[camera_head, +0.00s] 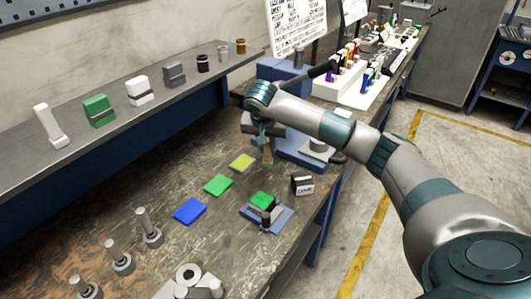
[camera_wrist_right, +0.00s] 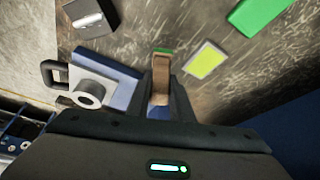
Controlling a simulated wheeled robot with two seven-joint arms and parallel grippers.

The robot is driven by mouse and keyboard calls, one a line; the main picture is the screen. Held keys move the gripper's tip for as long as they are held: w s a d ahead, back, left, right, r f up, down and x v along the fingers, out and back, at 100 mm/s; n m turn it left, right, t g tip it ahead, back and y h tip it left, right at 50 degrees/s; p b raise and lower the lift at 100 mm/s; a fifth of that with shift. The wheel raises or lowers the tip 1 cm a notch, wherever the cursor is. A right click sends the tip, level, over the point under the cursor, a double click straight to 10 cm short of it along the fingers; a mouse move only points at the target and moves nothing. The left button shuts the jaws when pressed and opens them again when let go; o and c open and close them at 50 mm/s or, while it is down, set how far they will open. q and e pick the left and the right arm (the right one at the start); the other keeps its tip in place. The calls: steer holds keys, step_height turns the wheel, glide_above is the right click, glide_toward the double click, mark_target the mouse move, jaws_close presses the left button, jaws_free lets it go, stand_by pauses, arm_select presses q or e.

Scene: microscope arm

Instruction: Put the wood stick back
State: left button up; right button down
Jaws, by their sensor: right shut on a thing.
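My right gripper (camera_head: 265,142) points down above the workbench, near the blue stand. It is shut on the brown wood stick (camera_head: 268,157), whose lower part sticks out below the fingers. In the right wrist view the wood stick (camera_wrist_right: 161,80) sits between the two dark fingertips, with a bit of green at its far end. I cannot tell whether its lower end touches anything. My left gripper is not in view.
Yellow (camera_head: 241,162), green (camera_head: 218,185) and blue (camera_head: 190,211) tiles lie left of the gripper. A small device with a green top (camera_head: 262,200) and a dark box (camera_head: 302,184) stand in front. A shelf (camera_head: 150,118) with several blocks runs behind.

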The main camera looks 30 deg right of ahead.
mark_target(265, 153)
steer(key=shift+w+a+f, duration=0.2)
steer(key=shift+a+f, duration=0.05)
steer(key=shift+a, duration=0.05)
steer(key=shift+f, duration=0.1)
steer(key=shift+f+p, duration=0.25)
steer(key=shift+p, duration=0.05)
steer(key=shift+f+p, duration=0.7)
steer(key=shift+f, duration=0.85)
steer(key=shift+f, duration=0.15)
steer(key=c, duration=1.6)
jaws_free()
steer(key=shift+o, duration=0.2)
